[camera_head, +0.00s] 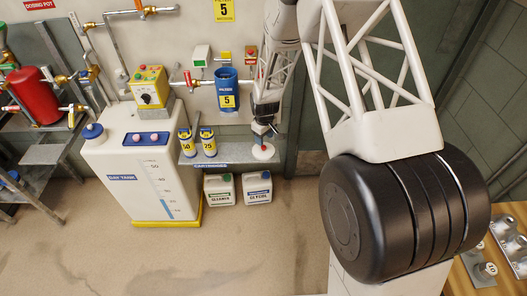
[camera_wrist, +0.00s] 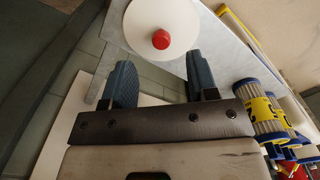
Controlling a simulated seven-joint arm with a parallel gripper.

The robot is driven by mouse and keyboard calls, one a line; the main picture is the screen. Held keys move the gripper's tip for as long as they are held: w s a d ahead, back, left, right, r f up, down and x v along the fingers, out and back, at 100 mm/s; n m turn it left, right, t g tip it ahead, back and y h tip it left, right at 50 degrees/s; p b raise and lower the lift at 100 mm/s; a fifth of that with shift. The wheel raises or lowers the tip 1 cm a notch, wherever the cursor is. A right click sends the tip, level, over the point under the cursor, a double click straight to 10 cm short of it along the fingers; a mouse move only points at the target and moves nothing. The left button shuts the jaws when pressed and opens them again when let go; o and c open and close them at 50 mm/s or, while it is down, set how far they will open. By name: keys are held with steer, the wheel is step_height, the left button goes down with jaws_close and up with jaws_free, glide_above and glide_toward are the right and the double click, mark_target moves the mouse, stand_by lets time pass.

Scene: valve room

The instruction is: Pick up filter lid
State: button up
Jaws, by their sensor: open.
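The filter lid, a white disc (camera_wrist: 148,18) with a red knob (camera_wrist: 161,39) at its middle, lies on the grey shelf (camera_wrist: 210,60). In the head view the lid (camera_head: 263,152) shows at the shelf's right end, just under my gripper (camera_head: 263,134). In the wrist view my gripper (camera_wrist: 159,75) is open, with its two blue-grey fingers apart and nothing between them. The knob is ahead of the fingertips, roughly in line with the gap. In the head view the wrist hides part of the lid's surroundings.
Two yellow-banded filter cartridges (camera_head: 196,143) stand on the shelf left of the lid. A blue filter housing (camera_head: 227,90) hangs on the wall above. Two white jugs (camera_head: 238,189) stand on the floor below. A large white day tank (camera_head: 137,170) stands at left.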

mark_target(264, 147)
steer(key=shift+f, duration=0.15)
steer(key=shift+a+f, duration=0.1)
steer(key=shift+f, duration=2.35)
steer(key=shift+c, duration=0.3)
jaws_close()
